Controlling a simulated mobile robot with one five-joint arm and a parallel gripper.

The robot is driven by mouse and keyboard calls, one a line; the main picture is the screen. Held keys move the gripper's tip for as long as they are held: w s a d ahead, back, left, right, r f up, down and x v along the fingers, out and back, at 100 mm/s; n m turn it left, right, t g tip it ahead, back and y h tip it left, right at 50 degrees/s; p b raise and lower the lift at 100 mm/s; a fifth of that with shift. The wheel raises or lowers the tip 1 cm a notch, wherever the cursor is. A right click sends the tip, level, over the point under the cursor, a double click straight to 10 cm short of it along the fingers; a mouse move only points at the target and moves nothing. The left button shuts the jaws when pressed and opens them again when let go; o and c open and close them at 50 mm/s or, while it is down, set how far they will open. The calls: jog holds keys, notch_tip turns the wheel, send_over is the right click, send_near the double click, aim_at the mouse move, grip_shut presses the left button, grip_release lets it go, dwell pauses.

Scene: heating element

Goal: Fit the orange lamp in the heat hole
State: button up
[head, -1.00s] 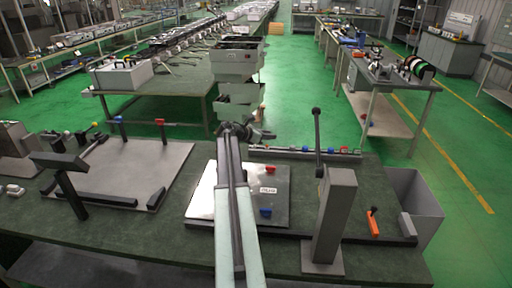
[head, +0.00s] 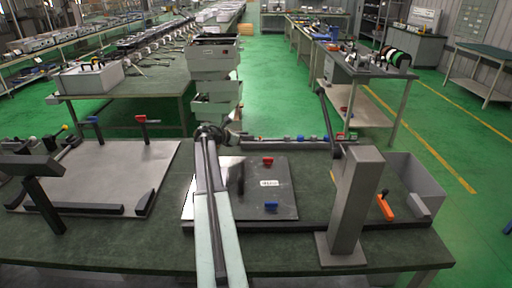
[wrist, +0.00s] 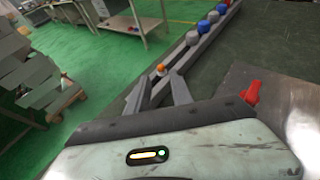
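A small orange lamp (wrist: 160,68) with a pale base shows in the wrist view just beyond my fingertips, at the near end of a rail. It looks smaller than the gap between the fingers; whether it touches either finger I cannot tell. My gripper (wrist: 159,88) appears open in the wrist view. In the head view my gripper (head: 222,135) is over the back edge of the bench, behind the grey panel (head: 265,190), and its fingers are too small to read. I cannot make out the heat hole in either view.
The rail (head: 290,140) of several coloured knobs runs along the bench's back edge. A grey post with a lever (head: 352,200) stands right of the panel, with an orange-handled part (head: 385,206) and grey bin (head: 415,178) beyond. A flat tray (head: 110,175) lies left.

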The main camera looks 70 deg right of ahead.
aim_at(256, 142)
jog(key=shift+w+f, duration=0.25)
jog(key=shift+f, duration=0.25)
jog(key=shift+b+x, duration=0.5)
jog(key=shift+x, duration=0.5)
jog(key=b+x, duration=0.2)
jog(key=x, duration=0.3)
jog(key=shift+s+d+f, duration=0.1)
jog(key=shift+s+d, duration=0.1)
jog(key=shift+s, duration=0.1)
grip_shut()
